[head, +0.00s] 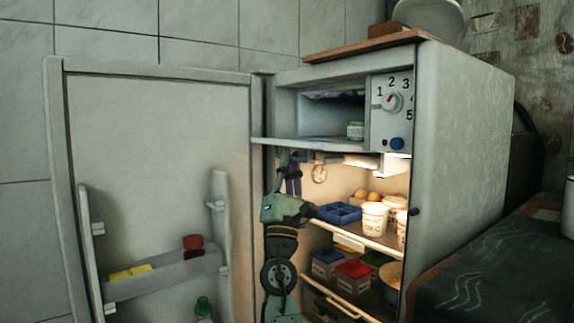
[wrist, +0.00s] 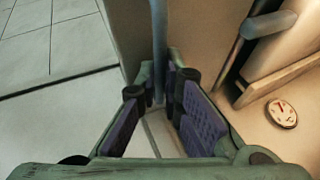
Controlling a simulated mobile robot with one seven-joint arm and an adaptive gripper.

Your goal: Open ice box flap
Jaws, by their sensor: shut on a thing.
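The ice box flap (head: 325,146) is folded down and lies about level at the foot of the ice box opening (head: 330,108), which shows open above it. My gripper (head: 291,168) is below the flap's left front part, fingers pointing up. In the wrist view the purple-padded fingers of my gripper (wrist: 163,88) stand on both sides of a narrow grey-blue edge, which seems to be the flap (wrist: 158,45). The fingers are shut on it. The exact contact is partly hidden in the head view.
The fridge door (head: 160,160) stands wide open at left, with loaded shelves. The lit interior holds a blue tray (head: 339,212), white tubs (head: 374,219), eggs and lidded boxes below. A round thermometer (wrist: 282,113) hangs on the inner wall. The control panel (head: 392,112) is right of the opening.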

